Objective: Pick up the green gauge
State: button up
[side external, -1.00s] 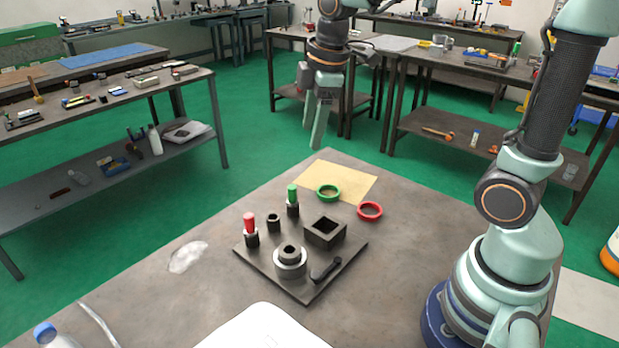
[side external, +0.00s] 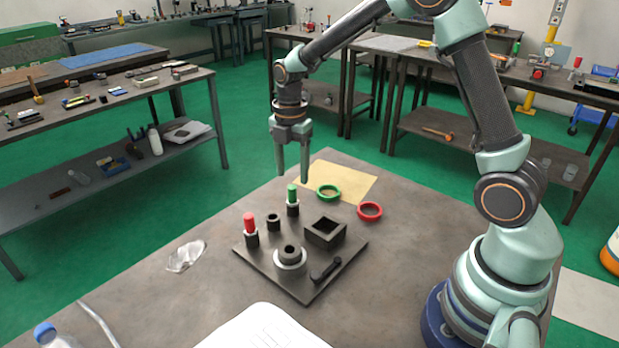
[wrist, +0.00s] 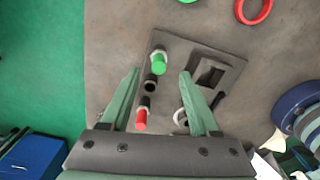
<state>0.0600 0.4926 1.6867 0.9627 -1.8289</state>
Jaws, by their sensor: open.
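The green gauge (side external: 292,193) has a green handle and stands upright in a dark holder at the back corner of the dark plate (side external: 308,290). It also shows in the wrist view (wrist: 159,63). My gripper (side external: 291,178) is open and empty, pointing down above the green gauge. In the wrist view, my gripper's fingertips (wrist: 159,73) lie left and right of the green handle, which appears slightly past the tips. The gap in height is hard to judge. The red gauge (side external: 249,222) stands at the plate's left; it also shows in the wrist view (wrist: 140,120).
The plate also carries an empty-looking dark holder (side external: 273,222), a square block (side external: 325,232), a round chuck (side external: 290,262) and a black handle (side external: 325,270). A green ring (side external: 329,192) and red ring (side external: 369,211) lie behind it. Clear wrap (side external: 185,256) lies left.

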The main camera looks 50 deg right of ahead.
aim_at(292, 187)
jog(key=shift+a+f, duration=0.1)
jog(key=shift+f, duration=2.85)
grip_shut()
